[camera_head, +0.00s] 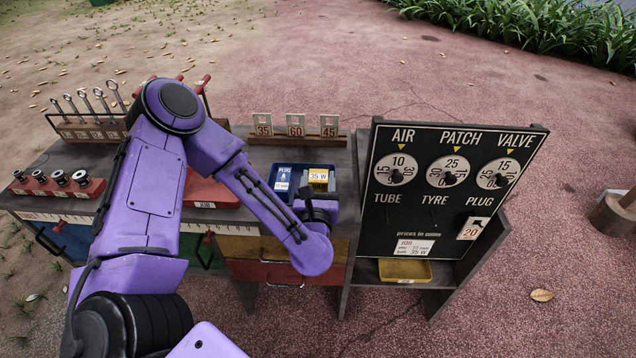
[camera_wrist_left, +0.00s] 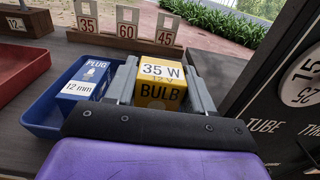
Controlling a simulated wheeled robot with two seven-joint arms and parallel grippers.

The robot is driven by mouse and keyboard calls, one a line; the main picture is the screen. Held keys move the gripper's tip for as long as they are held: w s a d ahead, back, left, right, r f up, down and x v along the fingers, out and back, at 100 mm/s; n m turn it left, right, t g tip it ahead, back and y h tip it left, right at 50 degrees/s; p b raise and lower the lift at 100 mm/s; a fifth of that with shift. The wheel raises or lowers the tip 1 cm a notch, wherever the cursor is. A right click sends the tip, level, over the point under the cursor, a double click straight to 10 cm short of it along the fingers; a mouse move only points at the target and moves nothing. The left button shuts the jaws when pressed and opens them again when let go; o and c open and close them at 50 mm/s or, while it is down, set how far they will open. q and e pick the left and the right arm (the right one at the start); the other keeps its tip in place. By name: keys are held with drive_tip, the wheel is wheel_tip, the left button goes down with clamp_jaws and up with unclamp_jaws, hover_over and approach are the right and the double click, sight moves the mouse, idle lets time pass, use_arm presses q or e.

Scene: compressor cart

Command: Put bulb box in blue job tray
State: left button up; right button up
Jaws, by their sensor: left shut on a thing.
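The yellow bulb box (camera_head: 318,176), marked 35 W, is between the fingers of my left gripper (camera_head: 318,190). In the left wrist view the gripper (camera_wrist_left: 161,92) is shut on the bulb box (camera_wrist_left: 162,92), one grey finger on each side. The blue job tray (camera_head: 274,172) is on the bench top, and its left wall shows in the wrist view (camera_wrist_left: 40,112). The box is at the tray's right part; the gripper hides its underside, so I cannot tell whether it touches the floor. A blue-and-white plug box (camera_wrist_left: 88,80), marked 12 mm, stands in the tray, left of the bulb box.
A rack with cards 35, 60 and 45 (camera_head: 296,134) stands behind the tray. A black price board (camera_head: 440,205) rises close on the right. Red trays (camera_head: 205,192) lie to the left. A yellow tray (camera_head: 405,271) sits on a lower shelf under the board.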

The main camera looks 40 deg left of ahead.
use_arm(q)
drive_tip(key=o, duration=1)
drive_tip(key=shift+r, duration=0.1)
